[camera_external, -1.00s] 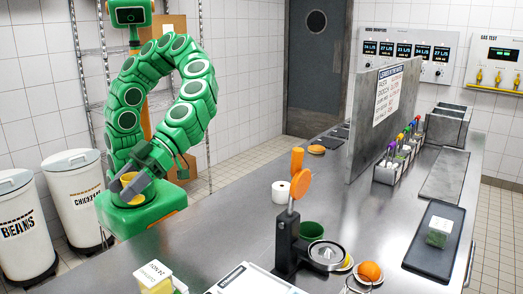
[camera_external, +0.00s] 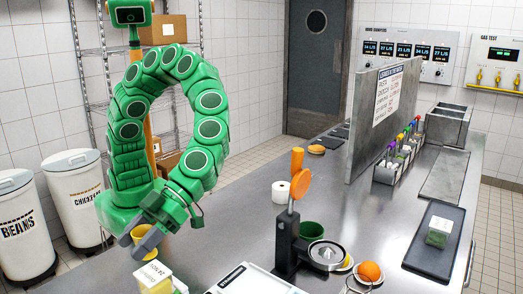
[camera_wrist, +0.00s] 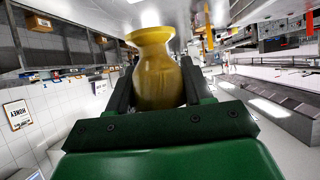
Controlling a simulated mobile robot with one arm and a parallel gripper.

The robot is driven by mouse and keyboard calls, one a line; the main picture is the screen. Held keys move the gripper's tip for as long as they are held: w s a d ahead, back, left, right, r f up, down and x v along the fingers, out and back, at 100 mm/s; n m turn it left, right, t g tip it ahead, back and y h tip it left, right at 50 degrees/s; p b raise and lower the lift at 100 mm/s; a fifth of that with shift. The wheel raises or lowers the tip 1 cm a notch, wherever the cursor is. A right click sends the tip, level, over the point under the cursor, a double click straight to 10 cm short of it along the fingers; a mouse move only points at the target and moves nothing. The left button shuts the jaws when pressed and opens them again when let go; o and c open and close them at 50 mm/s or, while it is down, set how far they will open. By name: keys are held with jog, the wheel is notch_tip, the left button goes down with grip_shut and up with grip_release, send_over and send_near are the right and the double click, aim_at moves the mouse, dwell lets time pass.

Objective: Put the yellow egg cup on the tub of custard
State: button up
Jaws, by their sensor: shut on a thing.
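The yellow egg cup (camera_external: 139,234) is between the fingers of my gripper (camera_external: 146,246), which is shut on it. In the wrist view the egg cup (camera_wrist: 158,68) fills the gap between the two dark fingers (camera_wrist: 155,90), with its flared end showing beyond them. The tub of custard (camera_external: 154,277), pale with a white labelled top, stands at the near left end of the steel counter. My gripper holds the egg cup just above and behind the tub in the outside view. I cannot tell the exact gap between them.
A black citrus press (camera_external: 290,235) with an orange handle stands right of the tub, with a green cup (camera_external: 311,231) behind it. A pale scale (camera_external: 252,281) lies at the near edge. An orange (camera_external: 369,271) is further right. A tall grey divider (camera_external: 382,120) crosses the counter.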

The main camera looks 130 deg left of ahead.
jog(key=shift+w+d+f, duration=0.15)
jog(key=shift+w+f, duration=0.25)
jog(key=shift+f, duration=1.7)
jog(key=o, duration=1)
jog(key=shift+o, duration=0.2)
jog(key=v, duration=1.2)
